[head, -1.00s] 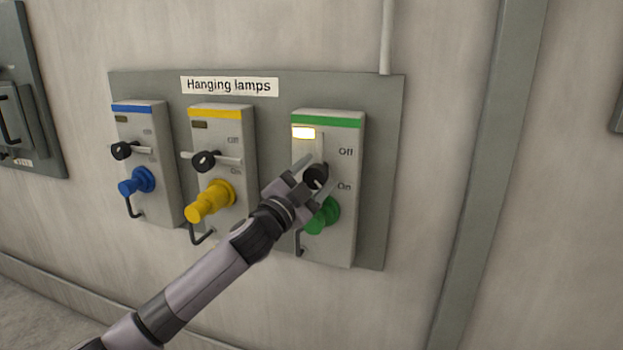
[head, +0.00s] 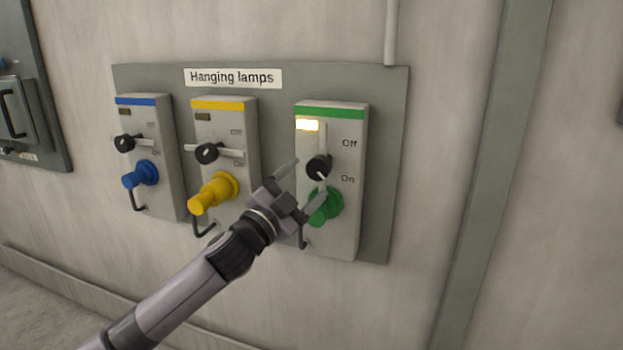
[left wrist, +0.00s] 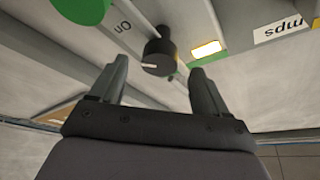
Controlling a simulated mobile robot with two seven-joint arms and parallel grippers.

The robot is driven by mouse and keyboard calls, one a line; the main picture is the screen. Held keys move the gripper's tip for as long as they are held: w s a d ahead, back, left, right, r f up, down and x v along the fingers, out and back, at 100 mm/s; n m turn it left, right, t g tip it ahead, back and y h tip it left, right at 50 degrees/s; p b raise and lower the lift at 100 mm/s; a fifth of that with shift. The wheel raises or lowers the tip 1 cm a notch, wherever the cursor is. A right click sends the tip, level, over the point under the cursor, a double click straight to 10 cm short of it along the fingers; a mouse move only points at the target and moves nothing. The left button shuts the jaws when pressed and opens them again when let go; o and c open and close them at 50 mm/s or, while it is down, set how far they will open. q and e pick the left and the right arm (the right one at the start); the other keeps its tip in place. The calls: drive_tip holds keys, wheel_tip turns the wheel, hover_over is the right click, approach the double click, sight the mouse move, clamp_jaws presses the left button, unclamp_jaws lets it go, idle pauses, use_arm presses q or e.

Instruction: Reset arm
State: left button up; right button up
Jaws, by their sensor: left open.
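My left gripper (head: 303,186) is open and empty in front of the green-striped switch box (head: 346,215). Its fingers stand apart from the black knob (head: 319,166), with one finger to the upper left of it and one to the lower right. The knob has a lever standing upright between the "Off" and "On" marks, and the lamp (head: 307,125) above it is lit. In the left wrist view the knob (left wrist: 158,52) lies beyond the open fingertips, with clear space between. The green plug (head: 325,206) is below the knob, partly behind a finger. My right gripper is not in view.
The grey "Hanging lamps" panel (head: 389,150) also carries a yellow-striped box (head: 241,125) and a blue-striped box (head: 163,130), both with levers lying sideways and unlit lamps. Plugs and hooks stick out below. A pipe (head: 391,30) runs up the wall. Free room lies in front of the right wall.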

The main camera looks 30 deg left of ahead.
use_arm(q)
drive_tip(key=shift+s+f, duration=0.15)
drive_tip(key=shift+s, duration=0.55)
drive_tip(key=s+d+f+n+g, duration=0.1)
drive_tip(key=d+f+g, duration=0.1)
drive_tip(key=f, duration=0.5)
drive_tip(key=s+d+f+n+g, duration=0.1)
drive_tip(key=s+f, duration=0.1)
drive_tip(key=f, duration=0.4)
drive_tip(key=s+d+f+n+g+p, duration=0.1)
drive_tip(key=s+d+f+n+g, duration=0.2)
drive_tip(key=s+f, duration=0.8)
drive_tip(key=s+d+f+n+g+h+p, duration=0.1)
drive_tip(key=s+d+f+n+g, duration=0.2)
drive_tip(key=s+d+f, duration=0.5)
drive_tip(key=s+f+g, duration=0.1)
drive_tip(key=s+f, duration=0.2)
drive_tip(key=f, duration=0.2)
drive_tip(key=shift+s+d+f+g, duration=0.15)
drive_tip(key=shift+s+d+g, duration=0.05)
drive_tip(key=shift+d+g, duration=0.1)
